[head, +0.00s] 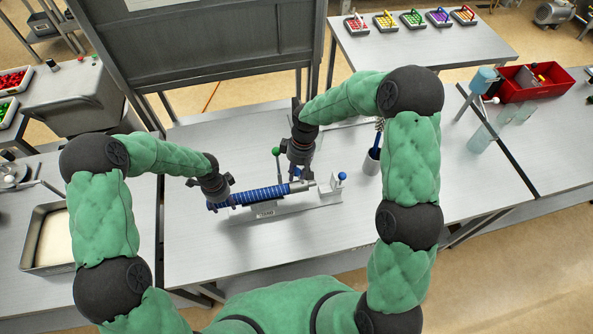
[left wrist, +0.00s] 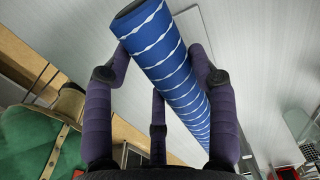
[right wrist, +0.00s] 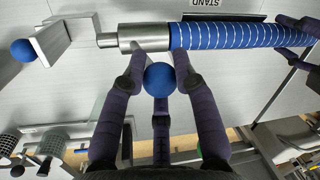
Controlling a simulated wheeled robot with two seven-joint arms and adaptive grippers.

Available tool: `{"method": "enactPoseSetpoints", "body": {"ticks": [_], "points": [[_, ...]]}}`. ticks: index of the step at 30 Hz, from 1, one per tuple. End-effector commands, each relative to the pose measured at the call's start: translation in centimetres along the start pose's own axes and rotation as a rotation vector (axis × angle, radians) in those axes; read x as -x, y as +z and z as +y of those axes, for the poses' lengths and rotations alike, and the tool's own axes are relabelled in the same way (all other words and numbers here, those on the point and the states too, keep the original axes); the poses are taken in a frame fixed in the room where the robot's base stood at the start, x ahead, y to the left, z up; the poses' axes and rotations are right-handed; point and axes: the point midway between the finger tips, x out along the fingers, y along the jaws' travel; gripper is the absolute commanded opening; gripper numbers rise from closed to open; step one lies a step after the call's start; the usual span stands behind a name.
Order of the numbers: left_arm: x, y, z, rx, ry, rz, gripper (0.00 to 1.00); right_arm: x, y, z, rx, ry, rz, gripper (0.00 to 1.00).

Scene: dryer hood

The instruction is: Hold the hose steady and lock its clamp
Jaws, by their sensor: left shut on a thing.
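The blue hose with white stripes (head: 262,195) lies along a stand (head: 266,212) with a STAND label. My left gripper (head: 217,198) is shut on the hose near its left end; the left wrist view shows the hose (left wrist: 165,55) between its fingers. A metal pipe (right wrist: 130,37) meets the hose's other end. My right gripper (head: 300,178) is over that joint. In the right wrist view, a blue ball knob (right wrist: 160,79) sits between its fingers, in front of the pipe. Whether the fingers press on it is unclear. The clamp band is mostly hidden.
A second blue ball (head: 342,176) stands on a bracket at the stand's right end. A green ball knob (head: 276,151) rises behind the hose. A cup with tools (head: 371,161) stands to the right. The front of the table is clear.

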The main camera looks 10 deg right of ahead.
Motion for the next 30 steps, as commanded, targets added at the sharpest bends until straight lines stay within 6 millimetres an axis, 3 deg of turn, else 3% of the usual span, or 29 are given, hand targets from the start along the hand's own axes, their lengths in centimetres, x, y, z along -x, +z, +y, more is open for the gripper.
{"method": "enactPoseSetpoints", "body": {"ticks": [14,30], "points": [[-0.2,0.0,0.3,-0.002,0.006,0.0,0.05,0.2,0.6,0.7,0.004,-0.07,0.039,0.0],[-0.2,0.0,0.3,0.0,0.007,0.0,0.05,0.4,2.7,3.9,0.042,-0.427,0.275,0.0]]}}
